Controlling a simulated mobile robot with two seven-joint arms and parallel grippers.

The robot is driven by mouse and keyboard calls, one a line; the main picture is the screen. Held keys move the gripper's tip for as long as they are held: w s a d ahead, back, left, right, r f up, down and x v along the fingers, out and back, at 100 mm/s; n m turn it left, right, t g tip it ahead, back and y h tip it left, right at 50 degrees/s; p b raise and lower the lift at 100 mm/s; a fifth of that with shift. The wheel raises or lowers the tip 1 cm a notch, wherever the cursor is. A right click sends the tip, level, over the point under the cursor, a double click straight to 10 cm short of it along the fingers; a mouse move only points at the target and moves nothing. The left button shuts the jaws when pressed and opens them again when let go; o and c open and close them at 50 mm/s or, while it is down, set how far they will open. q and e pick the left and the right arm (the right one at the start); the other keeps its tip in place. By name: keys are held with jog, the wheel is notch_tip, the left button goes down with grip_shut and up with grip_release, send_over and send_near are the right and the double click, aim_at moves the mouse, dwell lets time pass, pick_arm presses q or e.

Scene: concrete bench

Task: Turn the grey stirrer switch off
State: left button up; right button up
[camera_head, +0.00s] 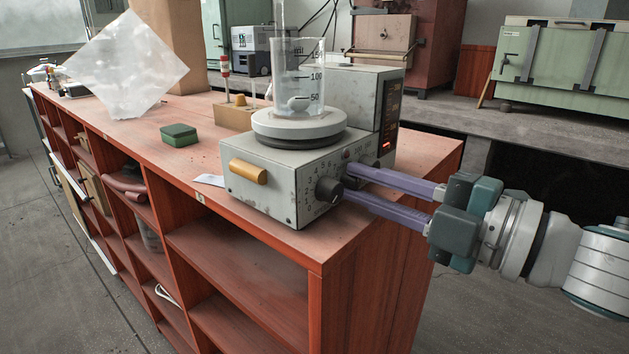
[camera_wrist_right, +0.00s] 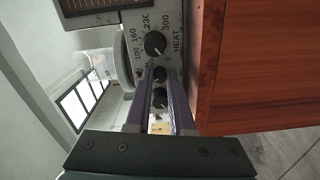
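The grey stirrer (camera_head: 270,200) stands on the near end of the red-brown bench, with a beaker (camera_head: 300,85) on its round plate. A dark round knob (camera_head: 328,189) sits on its side panel near the corner. Contact is unclear. My left gripper is out of view.
A yellow block-like part (camera_head: 248,172) is on the stirrer's front face. A green box (camera_head: 179,135), a wooden block with a tube (camera_head: 234,116) and a tilted translucent sheet (camera_head: 125,65) are farther along the bench. Open shelves (camera_head: 240,262) lie below.

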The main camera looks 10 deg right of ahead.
jog(key=o, duration=0.4)
jog(key=shift+o, duration=0.2)
jog(key=v, duration=1)
jog(key=shift+p, duration=0.3)
